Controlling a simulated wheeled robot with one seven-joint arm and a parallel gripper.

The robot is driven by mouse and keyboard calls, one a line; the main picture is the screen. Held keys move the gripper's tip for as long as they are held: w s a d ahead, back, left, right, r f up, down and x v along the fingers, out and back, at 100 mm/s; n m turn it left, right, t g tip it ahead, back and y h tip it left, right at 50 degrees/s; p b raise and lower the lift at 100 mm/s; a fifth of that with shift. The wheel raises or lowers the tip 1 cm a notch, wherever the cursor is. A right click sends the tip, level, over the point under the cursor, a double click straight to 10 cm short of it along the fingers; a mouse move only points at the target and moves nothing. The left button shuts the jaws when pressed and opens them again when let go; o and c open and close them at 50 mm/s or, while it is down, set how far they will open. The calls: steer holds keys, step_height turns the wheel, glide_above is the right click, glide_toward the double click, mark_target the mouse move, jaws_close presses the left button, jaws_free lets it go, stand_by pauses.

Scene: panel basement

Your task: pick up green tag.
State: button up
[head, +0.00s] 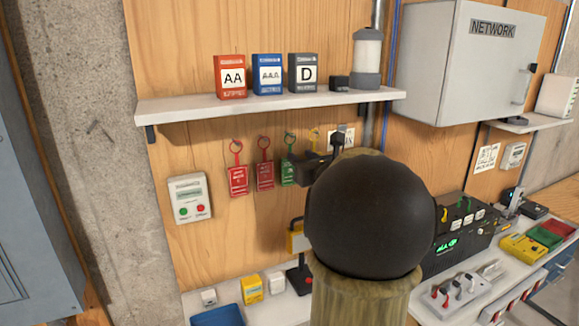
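The green tag (287,174) hangs by a loop from a hook on the wooden wall panel, below the white shelf. It is to the right of two red tags (238,180) (265,175). Its right side is partly covered by a dark part of my gripper (312,166). My gripper is at the height of the tag and close to it; I cannot tell whether they touch. The rest of the gripper is hidden behind my arm's large dark joint, and its fingertips are not clear.
A yellow tag loop (314,136) hangs just right of the green one. The white shelf (190,107) above holds battery boxes and a lantern (367,55). A control box (189,198) is on the wall at left. The lower bench (275,308) carries several small items.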

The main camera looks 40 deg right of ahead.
mark_target(290, 149)
steer(key=shift+w+r+p, duration=0.15)
steer(key=shift+w+p, duration=0.4)
steer(key=shift+p, duration=0.1)
steer(key=p+x, duration=0.3)
steer(key=shift+w, duration=0.4)
steer(key=shift+w+d, duration=0.1)
steer(key=shift+w, duration=0.2)
steer(key=shift+s, duration=0.1)
jaws_close()
